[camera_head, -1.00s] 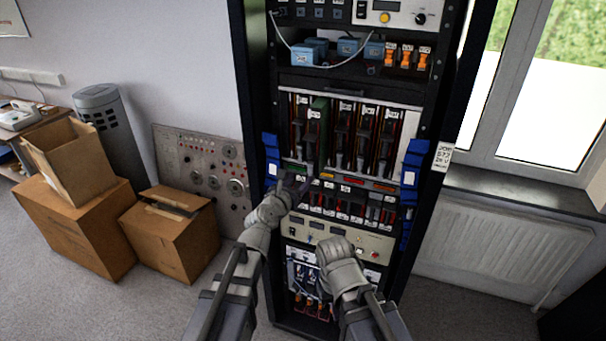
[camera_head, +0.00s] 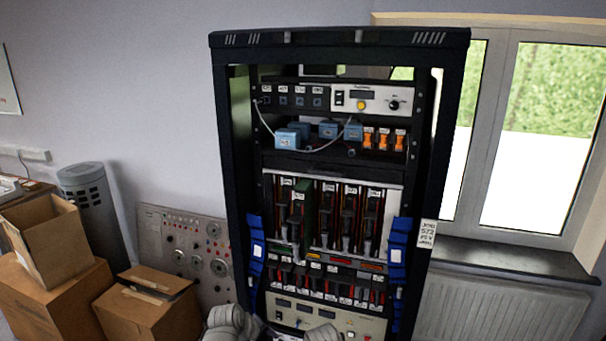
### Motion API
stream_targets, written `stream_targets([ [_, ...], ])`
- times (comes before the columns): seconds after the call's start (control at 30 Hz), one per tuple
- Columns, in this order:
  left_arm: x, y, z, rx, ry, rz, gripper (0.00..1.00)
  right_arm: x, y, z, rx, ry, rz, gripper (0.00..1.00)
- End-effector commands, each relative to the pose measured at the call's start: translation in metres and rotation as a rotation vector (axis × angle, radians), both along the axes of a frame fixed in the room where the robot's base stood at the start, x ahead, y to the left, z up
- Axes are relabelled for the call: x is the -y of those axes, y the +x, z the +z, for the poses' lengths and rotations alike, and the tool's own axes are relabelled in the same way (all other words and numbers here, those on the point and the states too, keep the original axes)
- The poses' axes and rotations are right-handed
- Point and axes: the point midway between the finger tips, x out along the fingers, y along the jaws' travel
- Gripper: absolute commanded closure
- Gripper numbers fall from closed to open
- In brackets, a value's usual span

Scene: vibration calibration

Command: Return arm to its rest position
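My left gripper (camera_head: 262,326) is low in the head view, in front of the lower part of the rack. Its dark fingers point up and right, and it is too small to tell if they are apart. My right arm's wrist shows only as a grey top at the bottom edge; its fingers are hidden. The black equipment rack (camera_head: 340,40) stands upright in front of me. It holds a bay of card modules with one green card (camera_head: 304,215) standing out on the left side. Neither gripper visibly holds anything.
Blue holders (camera_head: 256,252) are on both sides of the rack. Cardboard boxes (camera_head: 150,312) and a grey metal panel (camera_head: 185,250) stand at the left. A window and radiator (camera_head: 500,308) are at the right.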

Motion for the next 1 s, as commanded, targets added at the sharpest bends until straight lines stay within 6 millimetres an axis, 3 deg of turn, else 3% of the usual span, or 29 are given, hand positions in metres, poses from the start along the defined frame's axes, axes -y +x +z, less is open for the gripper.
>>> stream_targets([
  [0.2, -0.039, -0.052, -0.023, -0.132, 0.296, -0.398, 0.46, 0.0, 0.0, 0.0, 0.0, 0.0, 0.0, 1.0],
  [0.43, -0.073, -0.097, -0.03, -0.275, 0.463, -0.734, 0.46, 0.0, 0.0, 0.0, 0.0, 0.0, 0.0, 1.0],
  [0.5, -0.054, -0.102, -0.055, -0.28, 0.475, -0.783, 0.46, 0.0, 0.0, -0.024, 0.0, 0.0, 0.001, 1.0],
  [0.8, 0.008, -0.133, -0.111, -0.321, 0.538, -0.965, 0.46, 0.0, 0.0, -0.081, 0.0, -0.002, 0.009, 1.0],
  [1.0, 0.034, -0.151, -0.132, -0.341, 0.574, -1.051, 0.46, 0.0, 0.0, -0.103, 0.0, -0.003, 0.012, 1.0],
])
